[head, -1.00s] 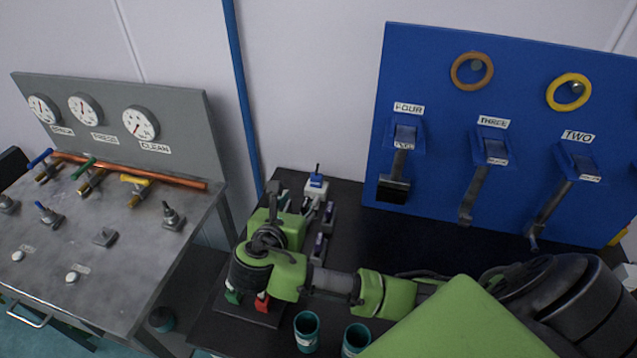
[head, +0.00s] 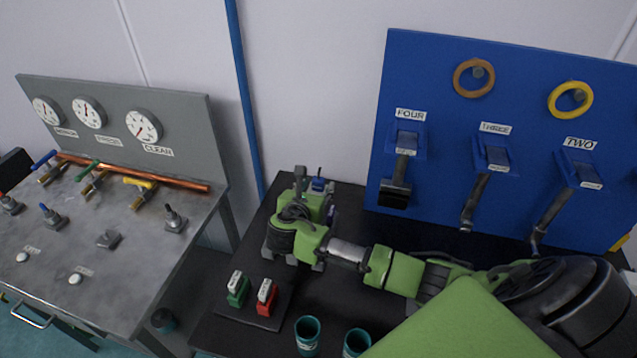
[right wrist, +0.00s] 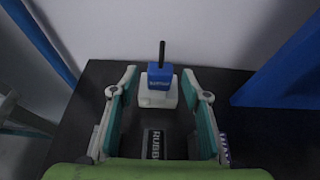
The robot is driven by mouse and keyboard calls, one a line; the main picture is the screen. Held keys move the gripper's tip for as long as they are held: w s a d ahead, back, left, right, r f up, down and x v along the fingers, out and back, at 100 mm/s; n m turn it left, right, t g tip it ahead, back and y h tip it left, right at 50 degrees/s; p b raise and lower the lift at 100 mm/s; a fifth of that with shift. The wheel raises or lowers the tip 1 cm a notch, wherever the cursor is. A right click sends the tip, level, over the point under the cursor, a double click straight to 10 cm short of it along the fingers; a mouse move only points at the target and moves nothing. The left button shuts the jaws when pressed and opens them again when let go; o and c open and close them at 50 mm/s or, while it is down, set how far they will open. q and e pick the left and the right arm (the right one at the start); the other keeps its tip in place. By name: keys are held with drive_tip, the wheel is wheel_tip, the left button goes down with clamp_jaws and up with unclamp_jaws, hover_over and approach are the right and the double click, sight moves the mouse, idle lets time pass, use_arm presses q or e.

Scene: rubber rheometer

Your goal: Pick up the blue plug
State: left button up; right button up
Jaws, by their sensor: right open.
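The blue plug (right wrist: 160,77), a small blue block with a thin black pin on top, stands upright on a pale base (right wrist: 157,97) in the right wrist view. In the head view the plug (head: 318,184) shows at the back of the black table, partly hidden by my right gripper. My right gripper (right wrist: 159,84) is open. Its two teal-and-grey fingers point towards the plug, with the tips to its left and right. I cannot tell whether they touch it. My left gripper is in neither view.
A dark block marked "RUBB" (right wrist: 155,143) lies between my fingers' lower parts. A green plug (head: 238,289) and a red plug (head: 267,297) stand at the table's front left, near two teal cups (head: 307,336). The blue lever panel (head: 440,75) rises at the right.

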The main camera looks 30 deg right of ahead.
drive_tip(key=shift+w+d+f, duration=0.3)
drive_tip(key=shift+w+d, duration=0.1)
drive_tip(key=shift+d, duration=0.05)
drive_tip(key=c, duration=1.2)
drive_tip(key=shift+r, duration=0.15)
